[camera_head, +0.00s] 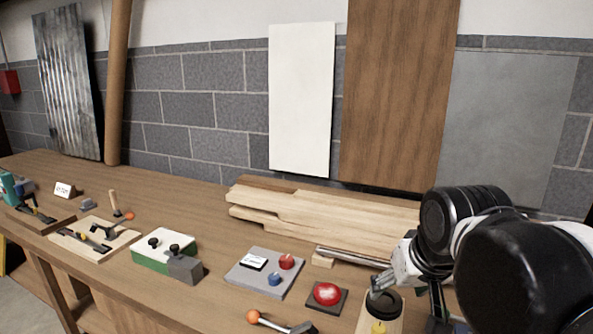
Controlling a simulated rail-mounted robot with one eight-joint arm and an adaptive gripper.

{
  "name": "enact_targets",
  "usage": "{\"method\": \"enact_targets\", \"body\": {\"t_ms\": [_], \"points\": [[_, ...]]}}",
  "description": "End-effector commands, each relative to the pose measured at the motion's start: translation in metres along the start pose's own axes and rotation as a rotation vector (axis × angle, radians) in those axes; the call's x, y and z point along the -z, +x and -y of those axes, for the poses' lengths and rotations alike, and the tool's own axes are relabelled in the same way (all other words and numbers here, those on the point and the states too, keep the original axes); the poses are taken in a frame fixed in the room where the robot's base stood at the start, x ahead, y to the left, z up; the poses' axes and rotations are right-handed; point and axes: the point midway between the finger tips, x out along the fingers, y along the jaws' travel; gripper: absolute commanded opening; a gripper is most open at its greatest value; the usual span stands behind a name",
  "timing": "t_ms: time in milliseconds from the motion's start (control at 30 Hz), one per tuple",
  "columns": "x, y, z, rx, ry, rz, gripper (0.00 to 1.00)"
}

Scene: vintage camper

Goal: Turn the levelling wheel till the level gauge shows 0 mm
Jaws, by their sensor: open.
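My gripper (378,289) is at the lower right, pointing down, open, with its fingertips just over or beside a round black part (386,303) on top of a pale wooden block (366,318). I cannot tell whether they touch it. A small yellow mark shows on the block's front at the bottom edge. This black part may be the levelling wheel, but I cannot tell for sure. No gauge reading can be made out; a grey plate (245,278) bears a small white label or display (254,262), a red knob and a blue knob.
A red button (327,294) on a dark base and an orange-balled lever (254,316) lie left of my gripper. Stacked boards (320,215) and a metal bar (352,256) lie behind. A green-and-white box (165,250) and wooden fixtures (94,238) stand further left on the bench.

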Motion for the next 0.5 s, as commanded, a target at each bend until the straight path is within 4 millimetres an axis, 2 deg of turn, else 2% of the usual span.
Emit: {"method": "enact_targets", "body": {"t_ms": [33, 233, 400, 500], "points": [[-0.017, 0.000, -0.004, -0.003, 0.006, -0.014, 0.56], [-0.065, 0.005, -0.013, -0.013, 0.022, -0.072, 0.56], [-0.088, 0.010, -0.017, -0.018, 0.029, -0.101, 0.56], [-0.094, 0.011, -0.018, -0.020, 0.031, -0.108, 0.56]]}}
